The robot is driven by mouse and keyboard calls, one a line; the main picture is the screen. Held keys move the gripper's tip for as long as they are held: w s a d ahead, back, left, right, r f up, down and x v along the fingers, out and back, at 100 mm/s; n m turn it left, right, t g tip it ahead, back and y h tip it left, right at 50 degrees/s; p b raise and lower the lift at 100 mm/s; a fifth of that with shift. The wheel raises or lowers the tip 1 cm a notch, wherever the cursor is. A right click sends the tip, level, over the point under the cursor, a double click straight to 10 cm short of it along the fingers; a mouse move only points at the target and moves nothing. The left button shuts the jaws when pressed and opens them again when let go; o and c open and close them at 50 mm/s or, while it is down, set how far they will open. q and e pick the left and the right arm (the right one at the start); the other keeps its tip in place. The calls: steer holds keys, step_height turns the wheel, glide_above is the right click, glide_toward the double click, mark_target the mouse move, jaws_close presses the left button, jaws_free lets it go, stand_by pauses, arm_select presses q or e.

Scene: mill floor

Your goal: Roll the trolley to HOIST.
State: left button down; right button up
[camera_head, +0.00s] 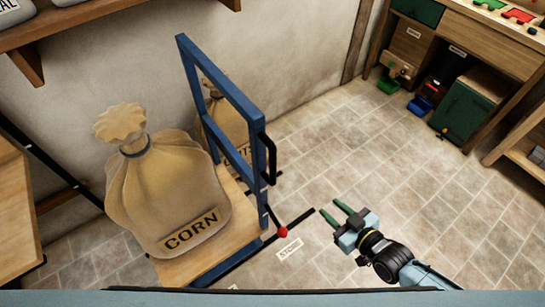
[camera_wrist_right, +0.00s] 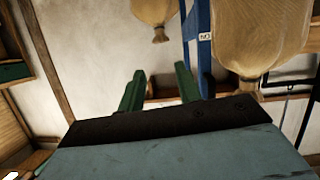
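The trolley (camera_head: 226,90) has a blue upright frame with a black handle (camera_head: 270,160) on its right side, and a wooden deck. A tied sack marked CORN (camera_head: 160,195) stands upright on the deck. A red knob (camera_head: 283,232) shows low at the trolley's right side, beside a floor label reading STORE (camera_head: 289,250). My right gripper (camera_head: 331,207) is open and empty, right of the trolley and apart from it. In the right wrist view, its green fingers (camera_wrist_right: 160,82) are apart with nothing between them, and a blue post (camera_wrist_right: 204,50) shows beyond. My left gripper is out of view.
Another sack (camera_head: 225,120) stands behind the frame by the wall. A workbench (camera_head: 490,45) with a green cabinet (camera_head: 468,110) and small coloured bins is at the upper right. A wooden table edge (camera_head: 18,210) is at left. Tiled floor (camera_head: 330,140) right of the trolley is clear. No HOIST sign is visible.

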mark_target(275, 164)
steer(key=s+a+r+n+y, duration=0.1)
steer(key=s+a+r+y, duration=0.15)
steer(key=r, duration=0.55)
steer(key=s+a+r+n+y, duration=0.1)
steer(key=a+r+y, duration=0.25)
steer(key=r, duration=0.35)
steer(key=shift+h, duration=0.4)
steer(key=x, duration=1.2)
steer(key=shift+w+a+r+p, duration=0.2)
steer(key=shift+a+p, duration=0.1)
steer(key=shift+w+a, duration=0.45)
steer(key=shift+c, duration=0.2)
jaws_close()
